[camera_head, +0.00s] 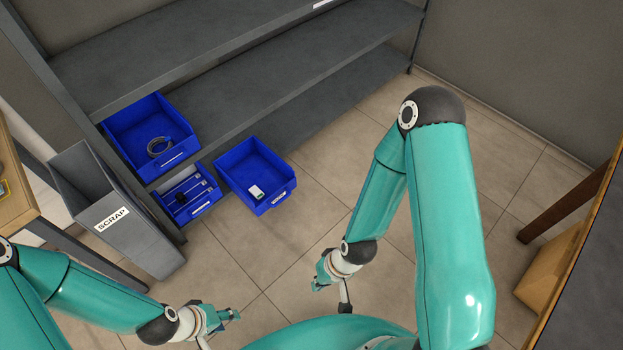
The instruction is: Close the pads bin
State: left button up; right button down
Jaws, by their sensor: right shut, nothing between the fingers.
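Three blue bins sit at the grey shelf. One bin (250,172) sticks out from the lower shelf and holds a small white item with a dark patch (257,192); its front label is too small to read, so I cannot tell for certain that it is the pads bin. My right gripper (318,285) is shut and empty, in front of and below that bin in the picture, apart from it. My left gripper (231,315) is near the bottom edge, away from the bins; its fingers are too small to read.
Another blue bin (140,117) holds a grey ring, and a lower bin (203,205) holds several dark parts. A grey SCRAP container (130,225) stands left of them. Tables flank both sides. The tiled floor (310,230) before the shelf is clear.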

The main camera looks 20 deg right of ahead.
aim_at(250, 162)
jog(key=u, duration=0.15)
jog(key=i, duration=0.9)
jog(key=z, duration=0.05)
